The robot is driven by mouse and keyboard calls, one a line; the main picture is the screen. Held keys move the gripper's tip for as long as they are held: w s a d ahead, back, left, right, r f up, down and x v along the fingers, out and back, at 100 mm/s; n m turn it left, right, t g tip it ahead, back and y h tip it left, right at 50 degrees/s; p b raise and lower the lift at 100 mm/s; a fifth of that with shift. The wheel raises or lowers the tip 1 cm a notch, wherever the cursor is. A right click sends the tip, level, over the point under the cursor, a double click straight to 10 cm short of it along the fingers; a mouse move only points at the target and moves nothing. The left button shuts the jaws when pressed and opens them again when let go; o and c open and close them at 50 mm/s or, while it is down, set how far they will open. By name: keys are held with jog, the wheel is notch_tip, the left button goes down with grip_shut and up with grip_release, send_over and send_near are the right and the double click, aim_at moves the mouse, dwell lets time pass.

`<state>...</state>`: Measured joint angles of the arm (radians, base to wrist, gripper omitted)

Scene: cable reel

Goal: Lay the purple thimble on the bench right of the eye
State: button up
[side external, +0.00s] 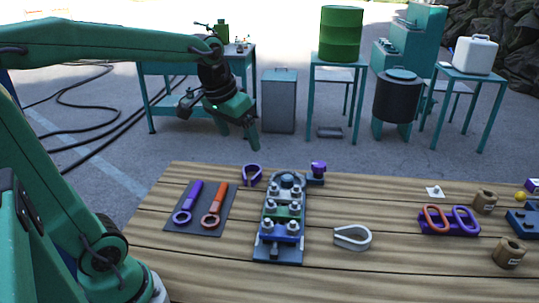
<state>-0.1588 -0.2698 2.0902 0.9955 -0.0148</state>
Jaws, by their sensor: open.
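A purple teardrop-shaped thimble (252,175) lies at the back of the wooden bench, left of the clamp block (279,222). My gripper (219,128) hangs in the air above and behind the bench's back edge, up and left of the purple thimble. It is open, with nothing visible between its jaws.
A dark mat (173,222) holds a purple and an orange wrench. A small purple knobbed piece (317,170) stands behind the clamp block. Bench (390,275) right of the loop is clear.

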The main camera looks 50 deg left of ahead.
jog(key=s+d+f+m+t, duration=0.1)
jog(key=s+d, duration=0.4)
jog(key=s, duration=0.6)
jog(key=shift+d+f+m+t+h, duration=0.25)
jog(key=shift+f+m+t, duration=0.2)
jog(key=shift+f, duration=0.55)
